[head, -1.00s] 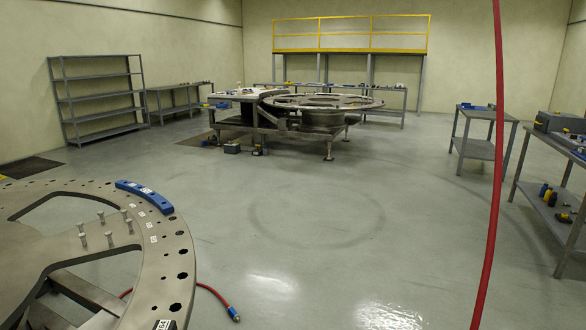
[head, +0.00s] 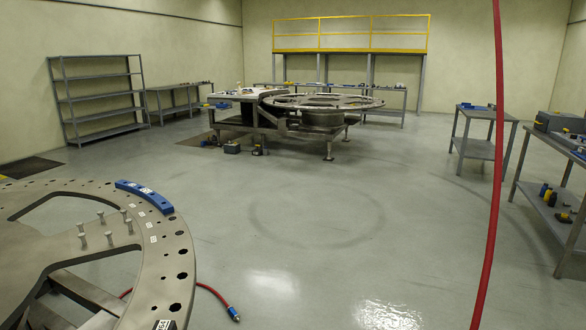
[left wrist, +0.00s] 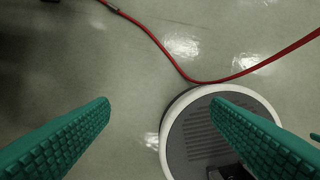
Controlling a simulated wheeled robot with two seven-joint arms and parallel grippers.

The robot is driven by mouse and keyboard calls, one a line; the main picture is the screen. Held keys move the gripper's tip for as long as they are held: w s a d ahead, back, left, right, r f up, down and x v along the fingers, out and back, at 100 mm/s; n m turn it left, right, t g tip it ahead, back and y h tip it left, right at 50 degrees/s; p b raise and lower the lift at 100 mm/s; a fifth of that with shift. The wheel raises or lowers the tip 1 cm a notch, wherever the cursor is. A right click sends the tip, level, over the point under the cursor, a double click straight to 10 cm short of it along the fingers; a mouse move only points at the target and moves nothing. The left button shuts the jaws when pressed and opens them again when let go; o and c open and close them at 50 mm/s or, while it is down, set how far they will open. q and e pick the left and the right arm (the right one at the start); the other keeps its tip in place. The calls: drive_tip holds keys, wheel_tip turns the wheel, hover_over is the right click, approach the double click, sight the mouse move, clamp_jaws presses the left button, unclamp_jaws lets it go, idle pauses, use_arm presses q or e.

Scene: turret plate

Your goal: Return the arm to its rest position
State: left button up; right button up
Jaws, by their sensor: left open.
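My left gripper (left wrist: 158,105) shows in the left wrist view as two green ridged fingers, wide apart, with nothing between them but the floor and part of my round base below. Neither arm shows in the head view. My right gripper is in neither view.
A round turret plate (head: 160,255) with bolts and a blue block (head: 145,195) stands at the near left. A red hose (head: 492,200) hangs at the right; a red hose also crosses the floor in the left wrist view (left wrist: 160,45). The middle floor is clear.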

use_arm(q)
drive_tip(key=s+a+f+g, duration=0.1)
drive_tip(key=s+a+f, duration=0.2)
drive_tip(key=s+f, duration=1.5)
wheel_tip(320, 180, down, 3)
drive_tip(key=shift+r+g, duration=0.2)
drive_tip(key=shift+g, duration=0.1)
drive_tip(key=shift+a, duration=0.1)
